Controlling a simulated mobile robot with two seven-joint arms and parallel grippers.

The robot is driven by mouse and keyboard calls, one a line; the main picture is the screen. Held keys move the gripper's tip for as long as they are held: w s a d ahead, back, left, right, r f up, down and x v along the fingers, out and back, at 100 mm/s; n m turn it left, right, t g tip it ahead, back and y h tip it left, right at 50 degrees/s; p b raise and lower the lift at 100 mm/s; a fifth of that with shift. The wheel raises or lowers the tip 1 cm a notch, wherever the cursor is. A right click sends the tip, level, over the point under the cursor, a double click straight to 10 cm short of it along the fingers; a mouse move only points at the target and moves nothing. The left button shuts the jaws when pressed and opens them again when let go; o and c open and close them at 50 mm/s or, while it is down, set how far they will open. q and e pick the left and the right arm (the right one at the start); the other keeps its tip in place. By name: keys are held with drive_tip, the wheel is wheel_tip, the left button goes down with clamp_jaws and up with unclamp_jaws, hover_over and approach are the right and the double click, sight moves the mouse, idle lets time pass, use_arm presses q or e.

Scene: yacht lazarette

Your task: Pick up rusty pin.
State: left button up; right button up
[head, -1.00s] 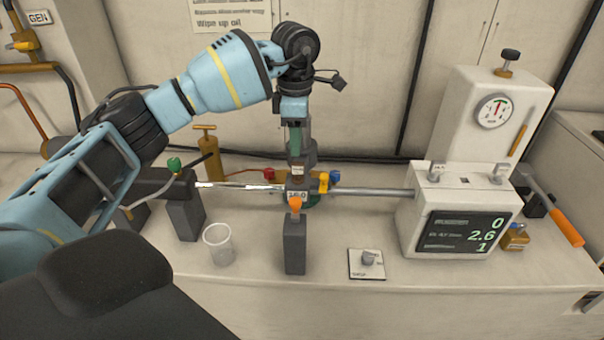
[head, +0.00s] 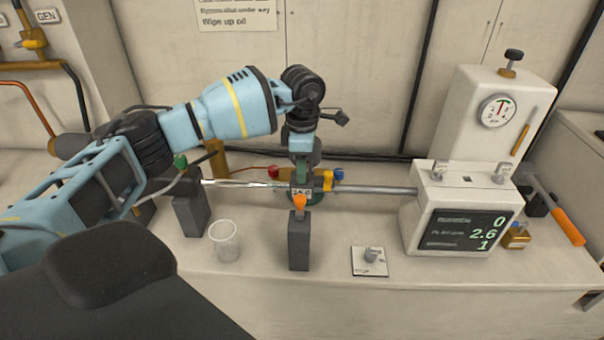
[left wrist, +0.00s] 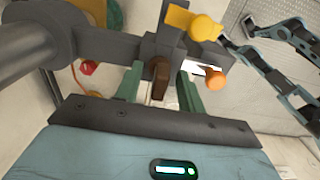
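A brown, rust-coloured piece that looks like the rusty pin (left wrist: 159,78) stands in a dark grey clamp block in the left wrist view. In the head view my gripper and the clamp hide it. My left gripper (left wrist: 157,86) has its two green fingers on either side of the pin, with a gap visible on both sides. It is open and holds nothing. In the head view the left gripper (head: 302,172) points down over the block marked with a number on the shaft (head: 380,190). My right gripper does not show.
An orange-knobbed post (head: 299,240) stands just in front of the clamp. A clear cup (head: 225,243) stands front left, and a small plate with a knob (head: 369,262) front right. A white machine with a display (head: 462,232) stands right. Red (left wrist: 87,68) and yellow (left wrist: 190,22) knobs are close to the fingers.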

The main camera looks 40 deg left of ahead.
use_arm(q)
clamp_jaws()
drive_tip(key=shift+r, duration=0.1)
wheel_tip(320, 180, up, 10)
drive_tip(key=shift+f, duration=0.1)
idle(0.6)
